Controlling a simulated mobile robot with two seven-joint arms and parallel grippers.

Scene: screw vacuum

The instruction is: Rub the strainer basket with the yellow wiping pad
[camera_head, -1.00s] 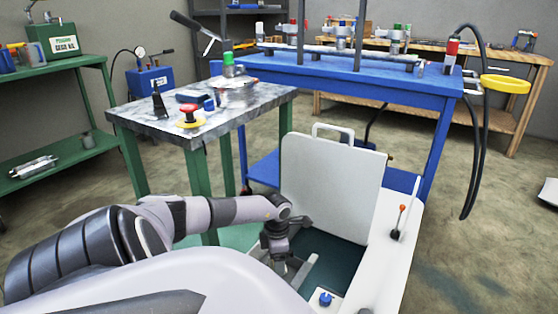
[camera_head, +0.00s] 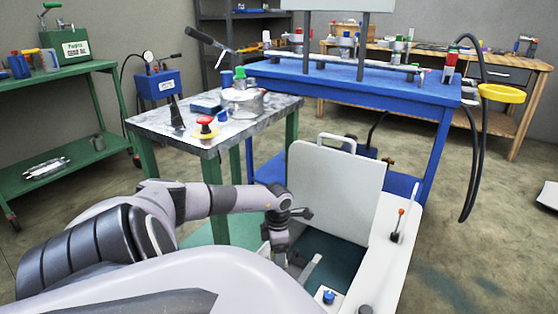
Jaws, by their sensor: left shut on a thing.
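My left gripper (camera_head: 281,249) reaches down into the open white box (camera_head: 383,268), over its dark teal inside. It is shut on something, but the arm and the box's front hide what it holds. A pale grey bar-like piece (camera_head: 312,269) shows beside it inside the box. I cannot make out the strainer basket for certain, and no yellow wiping pad shows clearly. A yellow disc with a red knob (camera_head: 205,124) sits on the metal-topped table, but I cannot tell whether it is a pad. My right gripper is not in view.
The box's raised white lid (camera_head: 335,190) stands behind the gripper. A lever and a blue knob (camera_head: 328,296) are on its rim. The metal-topped table (camera_head: 170,135), left, bears a round metal vessel (camera_head: 243,102). A blue bench (camera_head: 350,88) stands behind. Floor at right is mostly clear.

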